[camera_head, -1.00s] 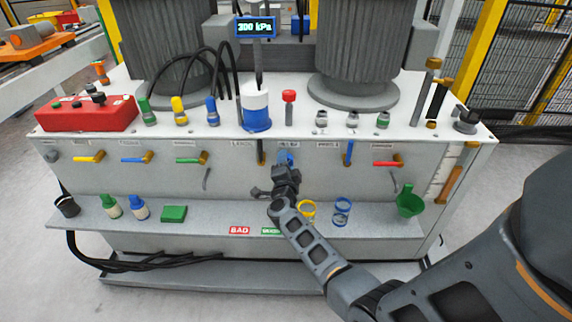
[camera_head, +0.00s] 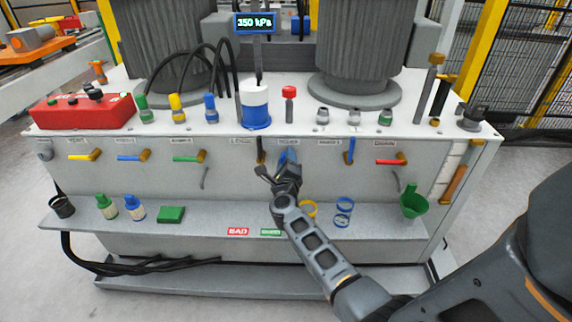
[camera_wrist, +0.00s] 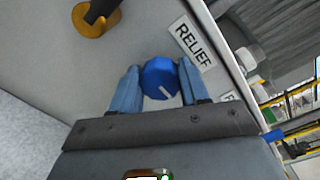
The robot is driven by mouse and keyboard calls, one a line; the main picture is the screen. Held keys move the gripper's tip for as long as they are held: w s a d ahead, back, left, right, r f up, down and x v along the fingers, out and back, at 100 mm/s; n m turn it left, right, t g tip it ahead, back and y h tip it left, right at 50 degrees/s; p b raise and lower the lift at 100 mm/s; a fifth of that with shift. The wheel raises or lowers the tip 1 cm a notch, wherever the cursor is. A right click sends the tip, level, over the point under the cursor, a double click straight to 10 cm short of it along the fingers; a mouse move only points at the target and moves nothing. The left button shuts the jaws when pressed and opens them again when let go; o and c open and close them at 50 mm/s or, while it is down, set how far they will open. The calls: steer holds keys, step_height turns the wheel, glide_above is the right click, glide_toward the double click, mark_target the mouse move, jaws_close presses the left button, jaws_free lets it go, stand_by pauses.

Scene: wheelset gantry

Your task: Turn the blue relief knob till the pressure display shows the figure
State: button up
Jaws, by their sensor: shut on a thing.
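The blue relief knob (camera_wrist: 160,78) sits on the panel beside a RELIEF label (camera_wrist: 190,42) in the wrist view. It has a pale pointer line on its face. My gripper (camera_wrist: 160,86) is shut on the knob, with a finger on each side. In the head view my gripper (camera_head: 286,172) reaches the front panel, and the knob (camera_head: 288,156) is mostly hidden behind it. The pressure display (camera_head: 255,23) stands on a post at the top and reads 350 kPa.
A black lever on a brass boss (camera_wrist: 95,24) is close to my gripper. Several valve handles line the panel, such as the blue upright one (camera_head: 351,150). A shelf (camera_head: 215,213) below holds bottles, a green block (camera_head: 171,214), rings and a green funnel (camera_head: 413,203).

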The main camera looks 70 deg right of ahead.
steer(key=m+b, duration=0.2)
steer(key=m, duration=0.2)
steer(key=shift+f, duration=0.1)
steer(key=shift+s+m+b, duration=0.1)
steer(key=shift+m+b, duration=0.7)
steer(key=shift+m, duration=0.8)
steer(key=o, duration=1)
steer(key=shift+o, duration=0.2)
steer(key=v, duration=0.7)
steer(key=shift+a+p, duration=0.3)
steer(key=shift+a, duration=0.05)
steer(key=shift+s, duration=0.2)
